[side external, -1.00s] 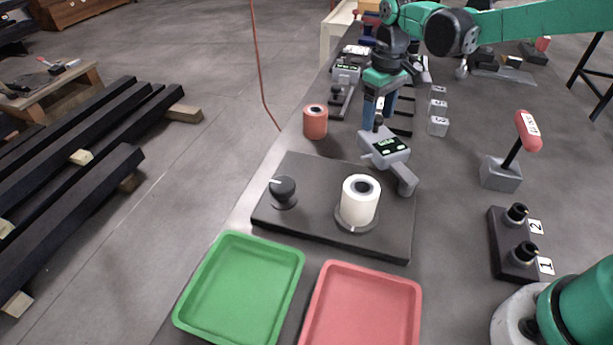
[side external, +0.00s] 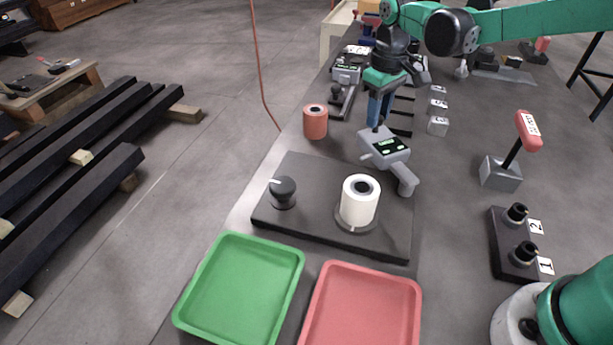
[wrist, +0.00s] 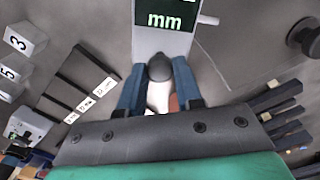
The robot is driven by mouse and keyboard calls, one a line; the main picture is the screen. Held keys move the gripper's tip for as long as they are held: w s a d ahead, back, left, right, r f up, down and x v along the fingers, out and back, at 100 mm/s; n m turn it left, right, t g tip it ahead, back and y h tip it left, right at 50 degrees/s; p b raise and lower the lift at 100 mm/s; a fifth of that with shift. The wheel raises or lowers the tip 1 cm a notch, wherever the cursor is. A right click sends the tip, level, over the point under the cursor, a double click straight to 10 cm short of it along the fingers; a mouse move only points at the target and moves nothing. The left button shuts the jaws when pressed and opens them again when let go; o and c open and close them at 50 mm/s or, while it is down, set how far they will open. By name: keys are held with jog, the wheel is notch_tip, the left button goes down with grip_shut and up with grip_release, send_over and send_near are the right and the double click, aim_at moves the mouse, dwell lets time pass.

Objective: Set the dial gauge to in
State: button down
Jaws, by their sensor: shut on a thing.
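The dial gauge (side external: 385,145) is a grey device with a dark display, at the far edge of the dark base plate. In the wrist view its display (wrist: 164,19) reads "mm". A stub shows on one side of the gauge, and a rounded grey arm reaches down its right side in the side view. My gripper (side external: 380,112) is above the gauge's far end, its blue fingers pointing down. In the wrist view the fingers of my gripper (wrist: 159,88) are shut around a dark rounded knob (wrist: 160,68) at the gauge's end. The knob's lower part is hidden.
The base plate (side external: 300,222) holds a black knob (side external: 283,191) and a white cylinder (side external: 359,199). A red cylinder (side external: 315,122) stands left of my gripper. A green tray (side external: 240,288) and a red tray (side external: 362,308) lie in front. A red-handled lever (side external: 502,172) stands right.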

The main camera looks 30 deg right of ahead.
jog(key=shift+a, duration=0.1)
dwell(0.8)
jog(key=shift+a+n, duration=1)
jog(key=shift+n, duration=0.1)
jog(key=a+n, duration=0.1)
jog(key=s+a+n, duration=0.1)
jog(key=a+n, duration=0.2)
jog(key=n, duration=0.1)
jog(key=shift+s+a, duration=0.15)
jog(key=shift+s, duration=0.15)
jog(key=shift+s+a+n, duration=0.75)
jog(key=shift+a+n, duration=0.2)
jog(key=shift+n, duration=0.35)
jog(key=c, duration=0.6)
grip_release()
